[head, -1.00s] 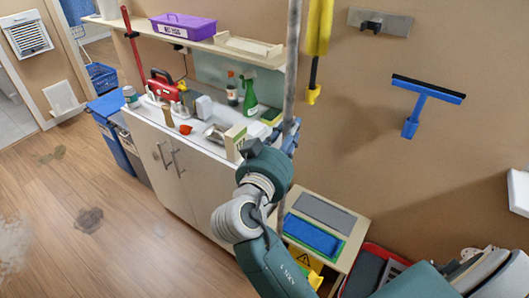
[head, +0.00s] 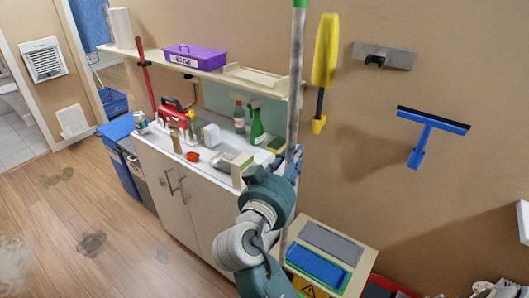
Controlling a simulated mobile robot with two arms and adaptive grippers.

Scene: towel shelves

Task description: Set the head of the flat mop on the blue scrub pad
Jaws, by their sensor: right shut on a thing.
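My right gripper (head: 290,165) is shut on the grey pole of the flat mop (head: 294,95), which stands nearly upright with a green part at its top. The pole's lower end passes behind my arm, and I cannot see the mop head. The blue scrub pad (head: 318,267) lies on a green sheet on the low cabinet, below and right of the gripper. The pole's visible lower part comes down near the left edge of that cabinet. My left gripper is not in view.
A grey pad (head: 332,243) lies behind the blue one on the low cabinet (head: 362,262). The counter (head: 150,137) on the left holds bottles and a red toolbox (head: 172,115). A blue squeegee (head: 430,130) and a yellow duster (head: 325,60) hang on the wall. Open floor lies left.

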